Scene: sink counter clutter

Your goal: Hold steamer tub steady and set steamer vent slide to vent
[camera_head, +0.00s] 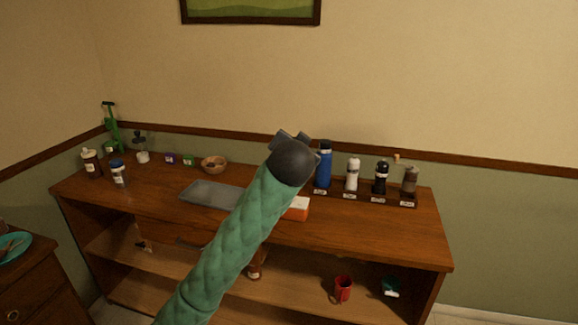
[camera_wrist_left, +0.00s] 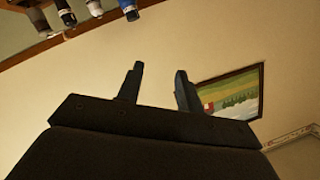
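My left arm comes up from the bottom of the head view, and its gripper (camera_head: 290,137) is raised in front of the back of the counter, seen from behind. In the left wrist view the left gripper (camera_wrist_left: 158,82) has its two fingers apart with only wall between them. A white and orange box (camera_head: 297,208) lies on the counter, partly behind my arm; I cannot tell whether it is the steamer tub. No vent slide can be made out. My right gripper is not in view.
The wooden counter (camera_head: 350,237) holds a grey tray (camera_head: 207,194), a bowl (camera_head: 213,164), and a rack with a blue bottle (camera_head: 324,165), white bottle (camera_head: 352,174), black bottle (camera_head: 381,177) and grinder (camera_head: 410,180). A red cup (camera_head: 343,288) stands on the lower shelf. The counter's front right is clear.

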